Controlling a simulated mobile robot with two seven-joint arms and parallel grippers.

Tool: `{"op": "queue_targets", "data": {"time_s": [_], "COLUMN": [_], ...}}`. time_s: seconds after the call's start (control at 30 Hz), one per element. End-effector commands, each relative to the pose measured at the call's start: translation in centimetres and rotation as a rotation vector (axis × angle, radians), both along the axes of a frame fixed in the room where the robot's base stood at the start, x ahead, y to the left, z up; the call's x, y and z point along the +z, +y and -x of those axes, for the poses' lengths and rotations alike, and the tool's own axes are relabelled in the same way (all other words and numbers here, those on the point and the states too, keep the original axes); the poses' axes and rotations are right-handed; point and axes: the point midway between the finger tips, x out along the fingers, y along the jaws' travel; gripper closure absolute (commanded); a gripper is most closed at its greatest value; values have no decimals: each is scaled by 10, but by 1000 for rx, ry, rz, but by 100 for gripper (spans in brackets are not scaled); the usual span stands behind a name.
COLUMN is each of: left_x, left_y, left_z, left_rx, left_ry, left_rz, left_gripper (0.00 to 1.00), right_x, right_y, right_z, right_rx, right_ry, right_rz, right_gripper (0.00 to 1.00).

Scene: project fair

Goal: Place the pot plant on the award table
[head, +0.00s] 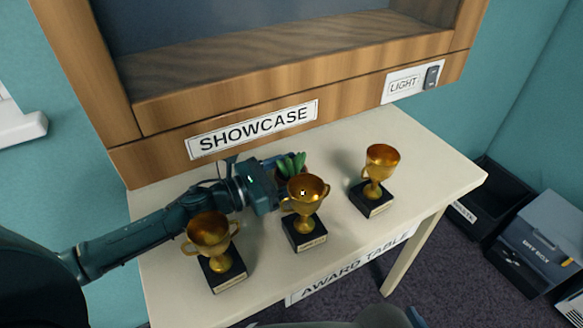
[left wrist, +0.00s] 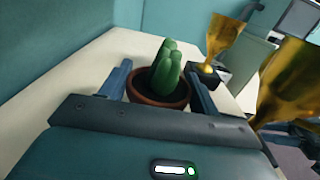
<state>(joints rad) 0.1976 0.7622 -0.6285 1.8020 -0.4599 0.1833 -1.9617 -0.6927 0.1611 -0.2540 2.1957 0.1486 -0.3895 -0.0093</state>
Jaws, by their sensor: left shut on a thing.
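The pot plant is a green cactus-like plant (left wrist: 166,72) in a brown pot (left wrist: 158,97). In the head view the plant (head: 291,165) shows behind the middle trophy, which hides part of its pot. My left gripper (head: 275,180) reaches across the award table (head: 420,150) from the left and is shut on the pot. In the left wrist view the two fingers of my left gripper (left wrist: 160,90) stand on either side of the pot. The pot looks upright, at or just above the table top; I cannot tell if it touches. My right gripper is not in view.
Three gold trophies stand on the table: left (head: 212,245), middle (head: 305,205) and right (head: 377,175). The left one is close to my left arm. A wooden showcase (head: 230,115) rises behind. Dark boxes (head: 540,235) stand on the floor at right. The table's right end is clear.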

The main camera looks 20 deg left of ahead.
Motion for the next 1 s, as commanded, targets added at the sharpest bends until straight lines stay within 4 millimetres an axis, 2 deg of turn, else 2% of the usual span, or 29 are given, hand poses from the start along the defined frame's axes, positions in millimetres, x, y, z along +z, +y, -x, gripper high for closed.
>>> {"op": "queue_targets", "data": {"time_s": [0.2,0.23,0.47,0.8,1.0], "left_x": [-3,-3,-2,3,-3], "left_y": [0,0,0,0,19], "left_z": [0,0,0,0,20], "left_rx": [-1,-1,-1,-1,-1], "left_ry": [-2,-1,0,-1,4], "left_rz": [1,0,0,1,-1], "left_gripper": [70,37,18,16,16], "right_x": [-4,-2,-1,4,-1], "right_y": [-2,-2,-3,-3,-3], "right_z": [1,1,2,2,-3], "right_rx": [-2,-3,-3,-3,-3], "right_ry": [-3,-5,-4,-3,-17], "right_rz": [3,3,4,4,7], "right_gripper": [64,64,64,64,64]}}
